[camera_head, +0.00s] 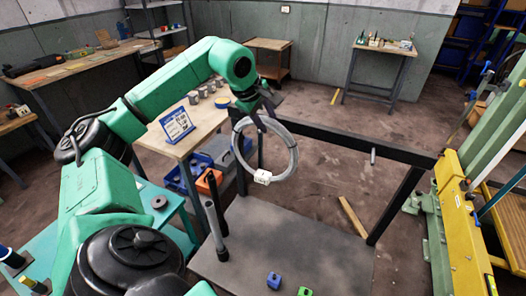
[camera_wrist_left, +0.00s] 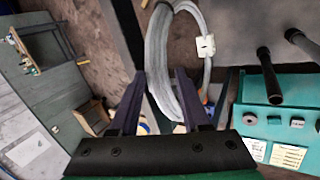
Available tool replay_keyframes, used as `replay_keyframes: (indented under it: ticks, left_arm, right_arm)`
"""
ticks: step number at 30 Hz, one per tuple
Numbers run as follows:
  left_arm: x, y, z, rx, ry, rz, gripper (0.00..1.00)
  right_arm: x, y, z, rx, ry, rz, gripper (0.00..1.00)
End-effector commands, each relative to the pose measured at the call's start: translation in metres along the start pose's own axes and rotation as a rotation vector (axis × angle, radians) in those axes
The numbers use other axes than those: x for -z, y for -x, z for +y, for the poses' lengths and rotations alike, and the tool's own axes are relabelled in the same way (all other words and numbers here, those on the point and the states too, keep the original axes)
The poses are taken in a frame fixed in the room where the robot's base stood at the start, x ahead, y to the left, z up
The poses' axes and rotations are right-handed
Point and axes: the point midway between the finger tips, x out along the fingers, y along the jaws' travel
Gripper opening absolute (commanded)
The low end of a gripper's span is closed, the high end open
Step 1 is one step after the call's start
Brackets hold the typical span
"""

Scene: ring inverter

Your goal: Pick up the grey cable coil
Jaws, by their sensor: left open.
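The grey cable coil (camera_head: 296,152) is a ring of wire with a white tag (camera_head: 263,177), in front of the left end of a black frame bar (camera_head: 340,140). What holds it up is hidden behind my gripper. My left gripper (camera_head: 262,117) is at the top of the coil, pointing down at it. In the left wrist view the coil (camera_wrist_left: 158,62) runs between the two open dark fingers (camera_wrist_left: 160,80), with its tag (camera_wrist_left: 205,45) to the right. I cannot tell whether a finger touches it. My right gripper is not in view.
A short grey peg (camera_head: 373,156) sticks out of the bar further right. Two dark upright posts (camera_head: 216,220) stand near the left edge of a grey tabletop (camera_head: 300,245). A blue block (camera_head: 273,281) and a green block (camera_head: 305,291) lie at its front. A yellow-green machine (camera_head: 455,215) stands right.

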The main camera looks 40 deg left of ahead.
Motion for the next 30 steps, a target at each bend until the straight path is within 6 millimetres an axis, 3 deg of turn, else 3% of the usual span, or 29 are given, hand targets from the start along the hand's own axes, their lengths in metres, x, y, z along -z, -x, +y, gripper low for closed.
replay_keyframes:
  ticks: [7, 9, 11, 30]
  left_arm:
    - [-0.0002, -0.0057, 0.0000, -0.001, 0.000, -0.001, 0.47]
    - [-0.0003, -0.0056, 0.0000, -0.001, 0.000, -0.001, 0.20]
    - [-0.0004, -0.0055, 0.0000, -0.001, 0.000, -0.001, 0.00]
    - [-0.0006, -0.0046, 0.0005, -0.003, 0.000, -0.002, 0.00]
  right_arm:
    - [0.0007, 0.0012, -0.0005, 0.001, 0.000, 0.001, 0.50]
    - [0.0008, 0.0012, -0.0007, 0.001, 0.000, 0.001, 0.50]
    - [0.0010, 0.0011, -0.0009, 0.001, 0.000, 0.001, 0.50]
    - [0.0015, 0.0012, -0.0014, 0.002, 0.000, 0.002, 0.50]
